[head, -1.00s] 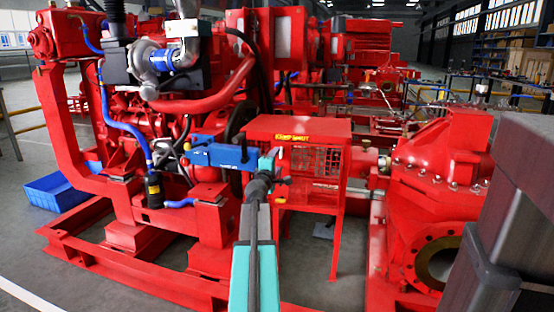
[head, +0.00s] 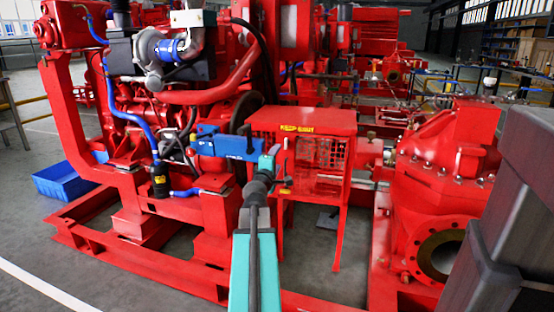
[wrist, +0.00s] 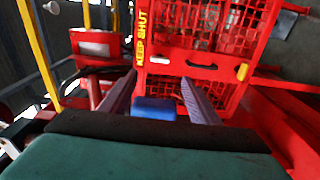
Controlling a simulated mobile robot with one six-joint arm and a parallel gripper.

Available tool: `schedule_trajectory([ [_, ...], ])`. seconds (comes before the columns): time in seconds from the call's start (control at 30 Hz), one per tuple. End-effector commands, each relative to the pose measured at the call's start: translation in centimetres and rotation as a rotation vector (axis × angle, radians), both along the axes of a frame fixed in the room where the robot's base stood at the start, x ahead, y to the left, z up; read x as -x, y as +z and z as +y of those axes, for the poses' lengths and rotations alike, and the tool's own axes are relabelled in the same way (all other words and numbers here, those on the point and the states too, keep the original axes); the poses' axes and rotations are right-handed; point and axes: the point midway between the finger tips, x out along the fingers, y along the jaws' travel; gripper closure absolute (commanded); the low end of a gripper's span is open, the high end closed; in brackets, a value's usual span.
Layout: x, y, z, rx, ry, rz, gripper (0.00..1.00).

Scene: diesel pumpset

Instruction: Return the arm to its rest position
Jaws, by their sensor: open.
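My arm reaches up from the bottom middle of the head view, in front of the pumpset. Its end is beside the left front of the red mesh guard (head: 301,122), and the fingers are too small to make out there. In the wrist view my gripper (wrist: 159,80) has two dark fingers spread apart. The mesh door (wrist: 205,55), marked KEEP SHUT, fills the view beyond them, with a black handle (wrist: 201,66) and a yellow latch (wrist: 242,71). A small blue block (wrist: 153,108) shows between the fingers; I cannot tell its distance. Nothing is visibly gripped.
The red engine (head: 128,110) and its frame stand at left, with a blue bin (head: 64,182) on the floor behind. The red pump (head: 445,180) stands at right. A dark grey block (head: 520,215) fills the lower right corner. Bare floor (head: 40,250) shows at lower left.

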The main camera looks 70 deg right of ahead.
Motion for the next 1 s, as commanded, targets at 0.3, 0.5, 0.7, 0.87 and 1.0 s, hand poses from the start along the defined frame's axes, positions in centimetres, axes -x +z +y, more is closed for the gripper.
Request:
schedule_trajectory([
  [0.3, 0.0, 0.0, 0.0, 0.000, 0.000, 0.000, 0.44],
  [0.5, -0.6, -0.3, 0.2, -0.014, 0.004, -0.006, 0.44],
  [0.7, -3.8, -2.7, 1.9, -0.095, 0.023, -0.045, 0.44],
  [0.87, -7.9, -6.3, 4.8, -0.211, 0.045, -0.091, 0.44],
  [1.0, -11.4, -9.8, 8.1, -0.327, 0.058, -0.123, 0.44],
])
